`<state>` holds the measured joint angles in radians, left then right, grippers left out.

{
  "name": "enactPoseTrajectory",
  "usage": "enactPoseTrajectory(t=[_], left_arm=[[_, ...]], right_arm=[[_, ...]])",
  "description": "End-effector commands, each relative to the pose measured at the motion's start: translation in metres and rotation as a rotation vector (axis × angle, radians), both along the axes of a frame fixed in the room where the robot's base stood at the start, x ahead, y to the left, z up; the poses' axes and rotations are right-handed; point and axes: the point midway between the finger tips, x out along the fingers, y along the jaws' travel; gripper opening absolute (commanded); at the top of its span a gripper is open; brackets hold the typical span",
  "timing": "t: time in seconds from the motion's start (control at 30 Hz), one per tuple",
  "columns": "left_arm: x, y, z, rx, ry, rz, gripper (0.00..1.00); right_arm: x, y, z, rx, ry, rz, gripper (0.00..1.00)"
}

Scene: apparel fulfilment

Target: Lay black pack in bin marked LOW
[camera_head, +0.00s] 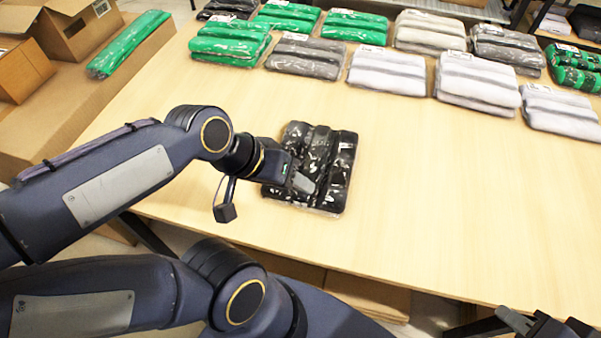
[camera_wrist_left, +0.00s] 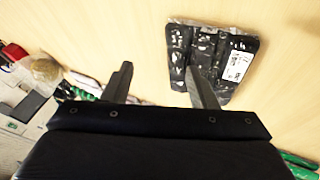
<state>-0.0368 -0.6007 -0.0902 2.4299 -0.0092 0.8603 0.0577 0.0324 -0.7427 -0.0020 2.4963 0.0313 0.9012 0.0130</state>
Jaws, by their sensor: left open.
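The black pack (camera_head: 335,165) lies flat on the wooden table in clear, shiny wrap. In the left wrist view the black pack (camera_wrist_left: 205,50) shows a white label at its right side. My left gripper (camera_head: 303,182) is over the pack's left part in the head view. In the left wrist view my left gripper (camera_wrist_left: 157,78) is open, with one finger overlapping the pack's edge and nothing between the fingers. Whether it touches the pack is unclear. My right gripper (camera_head: 545,325) is partly cut off at the bottom right. No bin marked LOW can be made out.
Several wrapped packs, green, grey and white (camera_head: 385,70), line the table's back. A green pack (camera_head: 128,45) lies on cardboard at the left, near open cardboard boxes (camera_head: 72,25). The table right of the black pack is clear (camera_head: 450,190).

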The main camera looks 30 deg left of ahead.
Motion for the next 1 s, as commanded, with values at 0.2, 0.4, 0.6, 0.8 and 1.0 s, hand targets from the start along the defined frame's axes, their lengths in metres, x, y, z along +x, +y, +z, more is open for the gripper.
enactPoseTrajectory(t=[0.2,0.4,0.6,0.8,1.0], left_arm=[[0.079,0.023,-0.046,0.032,0.147,0.069,0.53],[0.145,0.046,-0.098,0.203,0.222,0.142,0.53],[0.182,0.061,-0.124,0.348,0.226,0.173,0.53],[0.192,0.066,-0.138,0.384,0.224,0.181,0.53],[0.198,0.067,-0.159,0.382,0.224,0.180,0.53]], right_arm=[[0.000,0.000,-0.015,0.000,0.000,0.000,0.30],[0.000,0.000,-0.024,0.000,0.000,0.000,0.30],[0.000,0.000,-0.028,0.000,0.000,0.000,0.30],[0.000,0.000,-0.030,0.000,0.000,0.000,0.30],[0.000,0.000,-0.033,0.000,0.000,0.000,0.30]])
